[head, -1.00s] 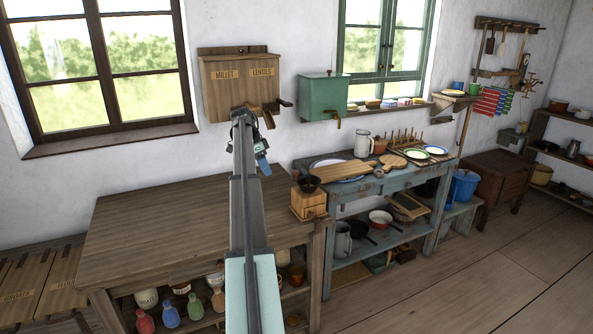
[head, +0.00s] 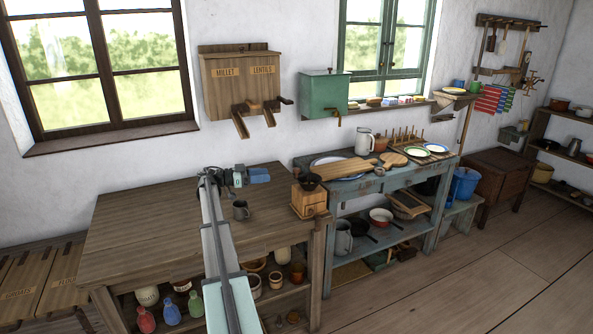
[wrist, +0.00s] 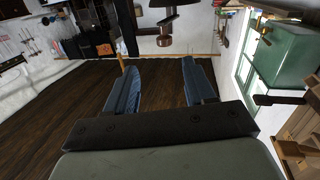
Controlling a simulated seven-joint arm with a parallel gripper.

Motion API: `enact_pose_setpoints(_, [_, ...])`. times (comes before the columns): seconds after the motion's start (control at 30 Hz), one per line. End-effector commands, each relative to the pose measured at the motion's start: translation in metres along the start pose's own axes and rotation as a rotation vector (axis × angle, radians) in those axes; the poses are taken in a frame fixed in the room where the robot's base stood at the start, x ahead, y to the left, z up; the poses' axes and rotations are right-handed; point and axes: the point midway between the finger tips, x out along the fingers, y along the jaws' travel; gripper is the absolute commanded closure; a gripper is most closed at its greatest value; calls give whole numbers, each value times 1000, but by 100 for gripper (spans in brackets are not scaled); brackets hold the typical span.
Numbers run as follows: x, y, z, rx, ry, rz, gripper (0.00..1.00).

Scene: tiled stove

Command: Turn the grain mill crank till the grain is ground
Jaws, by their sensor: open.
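The grain mill is a small wooden box (head: 309,200) with a dark bowl (head: 309,182) on top. It stands upright at the right end of the wooden worktable (head: 140,210). I cannot make out its crank clearly. My gripper (head: 257,175) is left of the mill, apart from it, near the table's back edge. Its two blue fingers are spread with nothing between them in the wrist view (wrist: 160,78). A dark shape (wrist: 165,22) shows beyond the fingertips there; I cannot tell what it is. Grain is not visible.
The millet and lentils dispenser (head: 240,88) hangs on the wall above, with chutes sticking out. A blue side table (head: 390,183) with a board and plates stands right of the mill.

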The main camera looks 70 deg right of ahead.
Motion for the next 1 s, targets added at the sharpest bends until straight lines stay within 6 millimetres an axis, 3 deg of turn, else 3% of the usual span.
enact_pose_setpoints(0.07, [0, -2, -8, 31, 40, -10, 46])
enact_pose_setpoints(0.37, [17, -4, -9, 77, 39, -20, 46])
enact_pose_setpoints(1.0, [120, -6, -12, 75, 37, -20, 46])
